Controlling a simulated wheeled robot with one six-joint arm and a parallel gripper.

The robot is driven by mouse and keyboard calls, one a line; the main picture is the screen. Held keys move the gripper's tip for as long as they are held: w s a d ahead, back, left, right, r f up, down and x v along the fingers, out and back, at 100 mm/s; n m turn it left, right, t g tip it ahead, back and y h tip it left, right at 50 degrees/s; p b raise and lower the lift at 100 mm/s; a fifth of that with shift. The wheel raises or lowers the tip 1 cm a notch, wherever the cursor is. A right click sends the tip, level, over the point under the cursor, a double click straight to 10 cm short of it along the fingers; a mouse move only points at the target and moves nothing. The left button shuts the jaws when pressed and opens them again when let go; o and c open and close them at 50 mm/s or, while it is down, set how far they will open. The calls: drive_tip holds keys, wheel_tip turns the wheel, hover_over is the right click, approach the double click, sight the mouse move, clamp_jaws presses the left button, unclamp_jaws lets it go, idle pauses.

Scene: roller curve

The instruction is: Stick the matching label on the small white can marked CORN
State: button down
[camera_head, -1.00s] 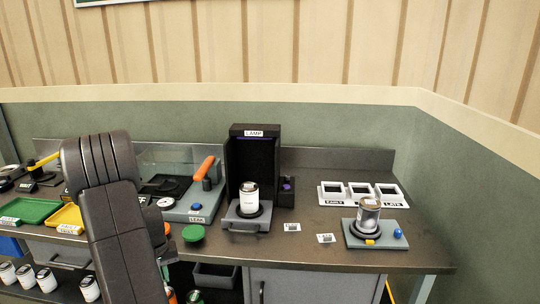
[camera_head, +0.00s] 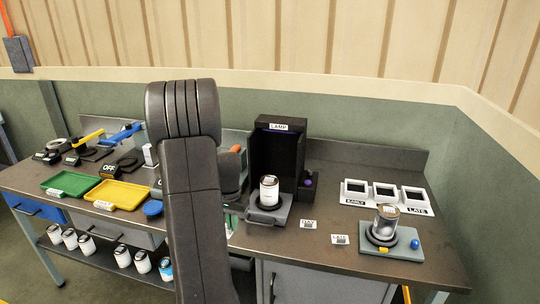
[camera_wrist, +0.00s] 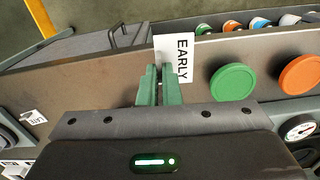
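A white can (camera_head: 269,190) stands upright on the grey stand in front of the LAMP box; its print is too small to read. No CORN mark is legible. My gripper (camera_wrist: 158,72) is shut on a white label reading EARLY (camera_wrist: 177,58), which sticks out past the green fingertips. Two small white labels, one (camera_head: 308,224) and another (camera_head: 340,239), lie flat on the bench.
The white tray (camera_head: 384,208) with dark windows reads EARLY and LATE at its ends. The LAMP box (camera_head: 279,127) stands tall at the back. Green (camera_head: 50,182) and yellow (camera_head: 97,195) trays are at the left. Several cans stand on the lower shelf. Green and orange lids (camera_wrist: 299,75) lie near my gripper.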

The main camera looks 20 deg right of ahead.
drive_tip(key=s+d+r+m, duration=0.6)
drive_tip(key=d+m, duration=0.2)
drive_tip(key=s+d+r+m, duration=0.6)
drive_tip(key=s+d+m, duration=0.1)
drive_tip(key=d+m, duration=0.1)
drive_tip(key=shift+s+d+r, duration=0.15)
drive_tip(key=shift+d+r, duration=0.25)
drive_tip(key=shift+d, duration=0.4)
